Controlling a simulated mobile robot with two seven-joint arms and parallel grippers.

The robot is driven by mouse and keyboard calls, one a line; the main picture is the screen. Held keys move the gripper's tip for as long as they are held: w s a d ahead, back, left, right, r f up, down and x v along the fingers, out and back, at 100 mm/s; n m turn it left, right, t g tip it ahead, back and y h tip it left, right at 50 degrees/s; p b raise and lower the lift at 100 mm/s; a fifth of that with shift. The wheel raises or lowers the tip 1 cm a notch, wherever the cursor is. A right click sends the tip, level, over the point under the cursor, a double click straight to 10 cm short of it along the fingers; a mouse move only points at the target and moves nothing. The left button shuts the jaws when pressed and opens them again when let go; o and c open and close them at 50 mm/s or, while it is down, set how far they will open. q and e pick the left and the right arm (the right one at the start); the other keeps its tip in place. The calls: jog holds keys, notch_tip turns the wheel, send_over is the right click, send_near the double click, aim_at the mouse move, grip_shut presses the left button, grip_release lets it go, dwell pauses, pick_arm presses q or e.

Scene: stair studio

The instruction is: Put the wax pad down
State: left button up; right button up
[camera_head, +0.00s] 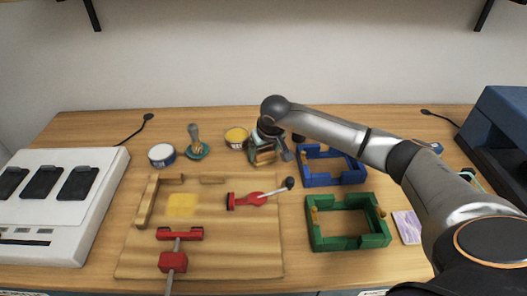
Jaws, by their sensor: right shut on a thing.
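My right gripper (268,136) is at the back middle of the bench, low over a small wooden holder (263,157). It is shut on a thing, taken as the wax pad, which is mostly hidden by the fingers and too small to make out. I cannot tell whether the pad touches the holder. An open tin with yellow content (236,136) stands just left of the gripper. My left gripper is not in view.
A wooden work board (225,255) with red clamps (173,261) and a yellow patch (182,204) lies front left. A blue frame (335,179) and a green frame (347,243) lie right. A white tin (162,155) and a brush (195,143) stand back left.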

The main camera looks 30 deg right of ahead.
jog(key=o, duration=1)
jog(key=shift+o, duration=0.2)
jog(key=shift+s+r, duration=0.1)
jog(key=shift+r, duration=0.4)
jog(key=v, duration=1.1)
jog(key=shift+s+a, duration=0.1)
jog(key=shift+s, duration=0.1)
